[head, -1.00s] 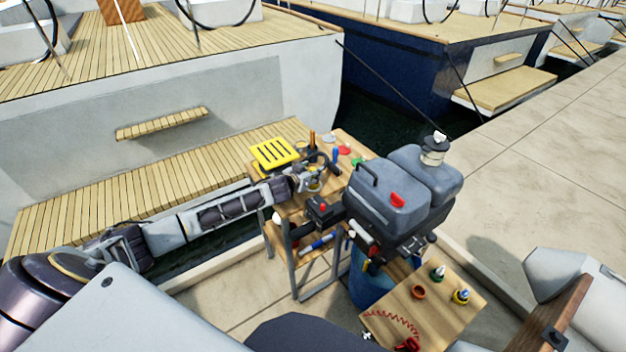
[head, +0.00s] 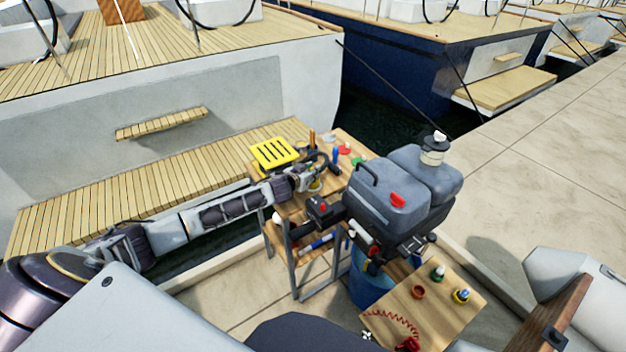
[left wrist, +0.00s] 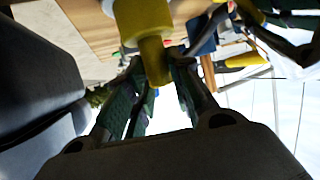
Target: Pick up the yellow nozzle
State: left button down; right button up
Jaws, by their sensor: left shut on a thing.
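The yellow nozzle (left wrist: 148,22) is a short, wide yellow piece with a narrower yellow stem that reaches down between my fingers in the left wrist view. My left gripper (left wrist: 155,68) is shut on this stem. In the head view my left gripper (head: 312,180) is over the small wooden bench, just left of the grey motor. The nozzle is small there and mostly hidden by the gripper. My right gripper does not show.
The grey outboard motor (head: 392,197) stands close to the right of my left gripper. A yellow slotted tray (head: 275,153) lies on the bench behind it, with several small coloured tools nearby. A wooden board (head: 447,320) with small bottles is at the lower right.

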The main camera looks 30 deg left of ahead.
pick_arm(q)
jog(key=shift+r, duration=0.15)
jog(key=shift+r, duration=4.9)
